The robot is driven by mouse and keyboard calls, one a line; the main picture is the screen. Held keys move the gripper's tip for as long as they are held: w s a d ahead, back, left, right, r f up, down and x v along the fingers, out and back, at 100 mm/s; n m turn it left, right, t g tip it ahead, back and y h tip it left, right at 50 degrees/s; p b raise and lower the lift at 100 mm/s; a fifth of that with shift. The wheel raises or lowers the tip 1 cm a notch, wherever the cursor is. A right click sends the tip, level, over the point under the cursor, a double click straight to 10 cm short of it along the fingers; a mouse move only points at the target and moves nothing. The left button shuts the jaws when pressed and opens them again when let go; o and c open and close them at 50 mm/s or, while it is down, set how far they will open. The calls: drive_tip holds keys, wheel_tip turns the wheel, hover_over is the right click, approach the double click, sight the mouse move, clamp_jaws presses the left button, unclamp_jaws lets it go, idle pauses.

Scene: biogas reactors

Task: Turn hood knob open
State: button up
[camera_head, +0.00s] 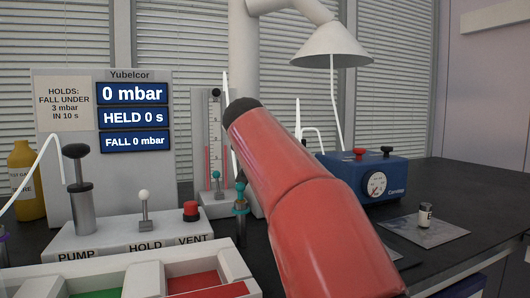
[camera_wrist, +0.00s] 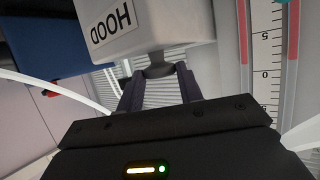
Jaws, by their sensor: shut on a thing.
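In the wrist view a pale box labelled HOOD (camera_wrist: 160,22) shows with its lettering upside down. A dark grey knob (camera_wrist: 156,60) sticks out from its edge. My gripper (camera_wrist: 160,76) has its two dark fingers on either side of this knob and is shut on it near the fingertips. In the head view a white cone-shaped hood (camera_head: 333,45) hangs from a white pipe at the upper right. My red arm hides the gripper, the knob and the HOOD box there.
A Yubelcor panel (camera_head: 120,150) reads 0 mbar, above a base (camera_head: 140,225) with PUMP, HOLD and VENT controls. A manometer scale (camera_head: 213,140) stands beside my arm. A blue gauge box (camera_head: 365,175) and a small vial (camera_head: 425,215) are on the right. The black bench is clear at far right.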

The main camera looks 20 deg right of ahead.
drive_tip(key=o, duration=1)
drive_tip(key=shift+c, duration=0.2)
drive_tip(key=shift+a, duration=0.1)
